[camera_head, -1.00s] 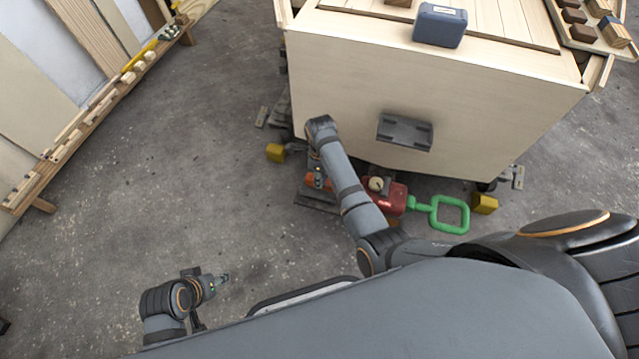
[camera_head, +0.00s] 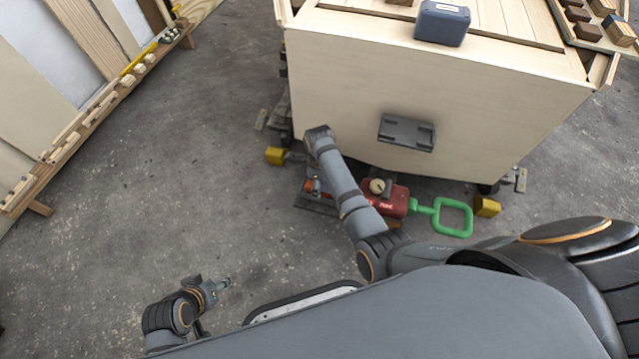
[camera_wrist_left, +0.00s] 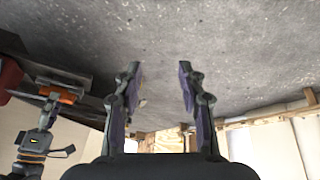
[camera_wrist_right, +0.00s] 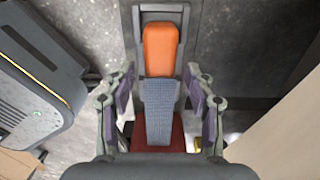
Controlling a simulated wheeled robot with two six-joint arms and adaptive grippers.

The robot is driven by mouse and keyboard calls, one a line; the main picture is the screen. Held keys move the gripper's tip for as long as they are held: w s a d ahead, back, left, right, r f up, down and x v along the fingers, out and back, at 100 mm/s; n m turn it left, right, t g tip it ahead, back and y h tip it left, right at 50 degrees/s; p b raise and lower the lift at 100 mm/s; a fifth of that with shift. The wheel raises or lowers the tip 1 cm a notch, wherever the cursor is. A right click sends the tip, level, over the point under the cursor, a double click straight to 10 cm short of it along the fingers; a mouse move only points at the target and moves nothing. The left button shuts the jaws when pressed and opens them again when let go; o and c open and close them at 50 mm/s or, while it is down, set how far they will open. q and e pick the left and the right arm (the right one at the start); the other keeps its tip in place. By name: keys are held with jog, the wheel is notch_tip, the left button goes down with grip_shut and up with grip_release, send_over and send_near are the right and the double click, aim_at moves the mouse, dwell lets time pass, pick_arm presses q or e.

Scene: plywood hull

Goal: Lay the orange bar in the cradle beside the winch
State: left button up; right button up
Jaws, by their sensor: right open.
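The orange bar (camera_wrist_right: 162,48) has a grey textured middle and lies lengthwise within the outline of a dark frame, seemingly the cradle (camera_wrist_right: 160,7). Its orange end (camera_head: 312,186) shows left of my right arm in the head view. My right gripper (camera_wrist_right: 160,76) is open, with its fingers on both sides of the bar, apart from it. My arm hides this gripper in the head view. The red winch (camera_head: 397,203) with a green handle (camera_head: 456,216) stands to the right. My left gripper (camera_wrist_left: 160,70) is open and empty, low over the floor (camera_head: 227,282).
The plywood hull (camera_head: 340,95) rises just behind the winch, with a dark bracket (camera_head: 407,132) on its face. Yellow blocks (camera_head: 275,155) sit near its lower corners. A wooden rack (camera_head: 100,100) lines the left. The floor between is clear.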

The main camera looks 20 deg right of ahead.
jog(key=shift+r, duration=0.3)
notch_tip(320, 180, up, 4)
jog(key=p, duration=0.5)
jog(key=shift+r, duration=0.1)
pick_arm(q)
notch_tip(320, 180, up, 5)
jog(key=s+a+g+y+p, duration=0.1)
jog(key=a+g+p, duration=0.1)
jog(key=a+g, duration=0.1)
pick_arm(e)
notch_tip(320, 180, up, 2)
jog(key=shift+r, duration=0.1)
pick_arm(q)
jog(key=s+a+f+p, duration=0.2)
jog(key=s+f+p, duration=0.1)
jog(key=f, duration=0.6)
jog(key=s+a+f+y+p, duration=0.1)
jog(key=s+a+f+p, duration=0.1)
jog(key=f, duration=0.7)
jog(key=shift+s+a+p, duration=0.35)
jog(key=shift+s+p, duration=0.5)
jog(key=shift+s, duration=0.1)
pick_arm(e)
jog(key=shift+r, duration=2.65)
